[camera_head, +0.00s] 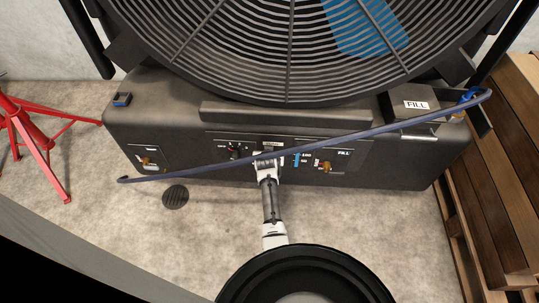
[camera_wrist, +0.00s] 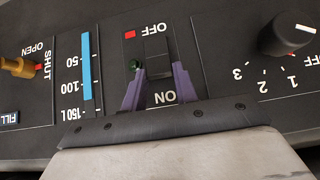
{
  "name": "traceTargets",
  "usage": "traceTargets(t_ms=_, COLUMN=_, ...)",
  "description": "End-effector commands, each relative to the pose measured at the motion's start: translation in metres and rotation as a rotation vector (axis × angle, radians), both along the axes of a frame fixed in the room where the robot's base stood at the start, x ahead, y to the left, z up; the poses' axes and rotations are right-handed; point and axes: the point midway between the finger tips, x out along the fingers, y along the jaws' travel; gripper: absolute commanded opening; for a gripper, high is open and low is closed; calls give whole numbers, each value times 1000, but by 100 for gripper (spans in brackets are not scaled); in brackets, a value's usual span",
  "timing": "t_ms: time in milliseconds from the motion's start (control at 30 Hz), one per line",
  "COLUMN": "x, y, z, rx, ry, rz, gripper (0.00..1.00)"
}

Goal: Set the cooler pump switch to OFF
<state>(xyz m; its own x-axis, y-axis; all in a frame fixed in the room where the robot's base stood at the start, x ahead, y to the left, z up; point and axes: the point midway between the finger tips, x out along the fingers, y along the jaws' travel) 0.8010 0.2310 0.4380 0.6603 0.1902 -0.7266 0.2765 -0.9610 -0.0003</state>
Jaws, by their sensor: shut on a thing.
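The cooler pump switch (camera_wrist: 156,62) is a black rocker in the wrist view, between an OFF label and an ON label. The OFF label is at the top of that view, the ON label nearer my gripper. My gripper (camera_wrist: 160,84) has its two purple fingers on either side of the rocker and is shut on it. A green lamp (camera_wrist: 135,66) and a red square (camera_wrist: 130,34) sit beside the switch. Which way the rocker is tipped, I cannot tell. In the head view my gripper (camera_head: 267,160) is at the panel's middle and hides the switch.
A dial knob (camera_wrist: 290,35) is right of the switch, a blue level gauge (camera_wrist: 87,65) and brass valve (camera_wrist: 18,67) left. A long dark blue hose (camera_head: 390,127) crosses before the cooler (camera_head: 165,105). A red stand (camera_head: 35,130) and wooden pallets (camera_head: 485,150) flank it.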

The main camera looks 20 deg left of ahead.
Motion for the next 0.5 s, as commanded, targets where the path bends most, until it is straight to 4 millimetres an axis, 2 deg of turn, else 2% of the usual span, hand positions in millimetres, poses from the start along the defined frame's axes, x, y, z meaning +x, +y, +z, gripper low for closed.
traceTargets(t_ms=233, x=0, y=0, z=0, rx=0, ry=-1, rz=0, gripper=6)
traceTargets(t_ms=267, x=0, y=0, z=0, rx=0, ry=-1, rz=0, gripper=30)
traceTargets(t_ms=400, x=0, y=0, z=0, rx=0, ry=-1, rz=0, gripper=49)
traceTargets(t_ms=500, x=0, y=0, z=0, rx=0, ry=0, rz=0, gripper=51)
